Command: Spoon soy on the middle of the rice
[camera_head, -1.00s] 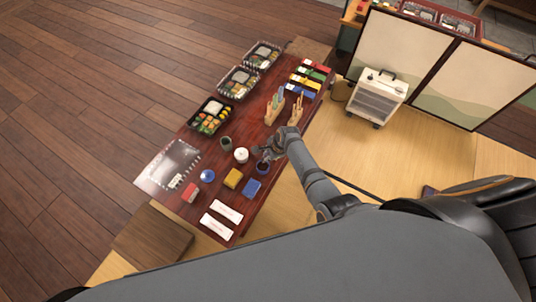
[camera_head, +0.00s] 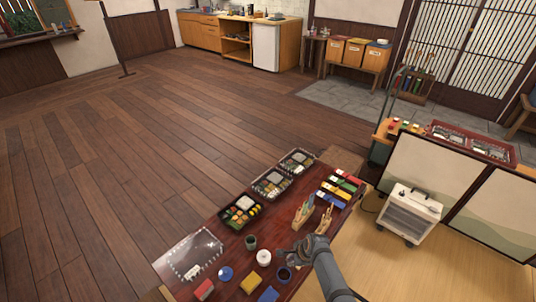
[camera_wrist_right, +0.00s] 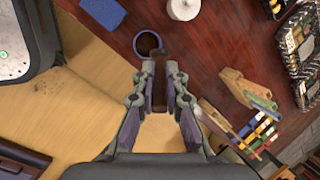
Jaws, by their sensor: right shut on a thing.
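My right gripper (camera_head: 303,250) is over the near right side of the red-brown table. It also shows in the wrist view (camera_wrist_right: 160,72), shut on a thin dark brown piece, apparently the spoon (camera_wrist_right: 160,92). The spoon's far end is near a blue cup (camera_wrist_right: 138,44) of dark liquid, apparently soy; I cannot tell whether it dips in. The cup (camera_head: 284,274) shows beside the gripper in the head view. Pale rice (camera_head: 242,203) lies in a black bento box (camera_head: 229,220), with two similar boxes (camera_head: 271,183) (camera_head: 297,161) beyond it. My left gripper is not in view.
A white lidded pot (camera_head: 264,257) and a dark green cup (camera_head: 251,242) stand near the blue cup. A wooden utensil holder (camera_head: 303,214) stands behind my gripper. Yellow (camera_head: 250,283) and blue blocks (camera_head: 268,294) lie in front.

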